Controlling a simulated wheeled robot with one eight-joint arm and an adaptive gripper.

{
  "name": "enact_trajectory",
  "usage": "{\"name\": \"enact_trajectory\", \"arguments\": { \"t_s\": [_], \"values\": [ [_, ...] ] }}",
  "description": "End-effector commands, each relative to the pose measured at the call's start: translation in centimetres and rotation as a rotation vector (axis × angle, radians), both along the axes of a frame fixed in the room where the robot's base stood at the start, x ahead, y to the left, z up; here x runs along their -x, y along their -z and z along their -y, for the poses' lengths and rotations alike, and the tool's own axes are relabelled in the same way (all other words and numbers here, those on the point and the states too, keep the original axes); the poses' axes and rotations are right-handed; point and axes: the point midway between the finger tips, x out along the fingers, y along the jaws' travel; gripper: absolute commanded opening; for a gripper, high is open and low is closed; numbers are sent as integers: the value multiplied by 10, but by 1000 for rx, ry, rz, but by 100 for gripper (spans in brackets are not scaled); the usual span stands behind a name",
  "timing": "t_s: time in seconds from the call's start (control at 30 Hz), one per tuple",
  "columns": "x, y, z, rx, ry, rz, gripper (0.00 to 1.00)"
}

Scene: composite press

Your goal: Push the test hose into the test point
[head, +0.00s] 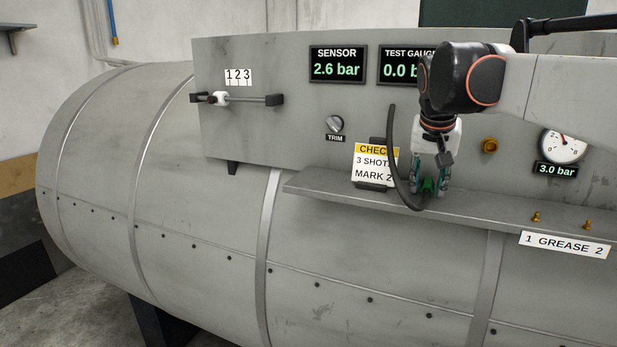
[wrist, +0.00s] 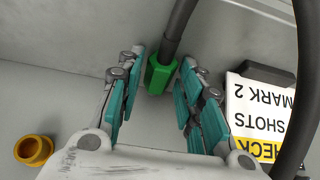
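The test hose is a dark hose (head: 391,140) with a green end fitting (wrist: 160,74); it loops down at the shelf. My gripper (head: 430,186) hangs just over the shelf, with its teal-padded fingers on either side of the green fitting (head: 428,186). In the wrist view my gripper (wrist: 162,78) has its fingers apart, with narrow gaps beside the fitting, so it looks open and not clamped. A brass socket (head: 490,146), which looks like the test point, is on the panel right of my gripper. It also shows at lower left in the wrist view (wrist: 33,150).
The grey shelf (head: 330,190) sticks out below the panel. A "CHECK 3 SHOTS MARK 2" card (head: 374,165) stands left of my gripper. The test gauge display (head: 400,66) is partly behind my arm. Two brass grease nipples (head: 536,217) and a dial gauge (head: 562,147) are at right.

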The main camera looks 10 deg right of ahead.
Motion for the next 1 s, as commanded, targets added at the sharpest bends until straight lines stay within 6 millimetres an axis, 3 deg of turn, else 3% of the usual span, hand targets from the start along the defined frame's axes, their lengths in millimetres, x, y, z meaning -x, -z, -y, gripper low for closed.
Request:
{"name": "enact_trajectory", "arguments": {
  "t_s": [0.03, 0.1, 1.0],
  "values": [
    [-1, 0, 1, 0, 1, 0, 16],
    [-1, 0, 1, 0, 1, 0, 1],
    [-1, -8, 1, 0, 1, 0, 1]
  ]
}}
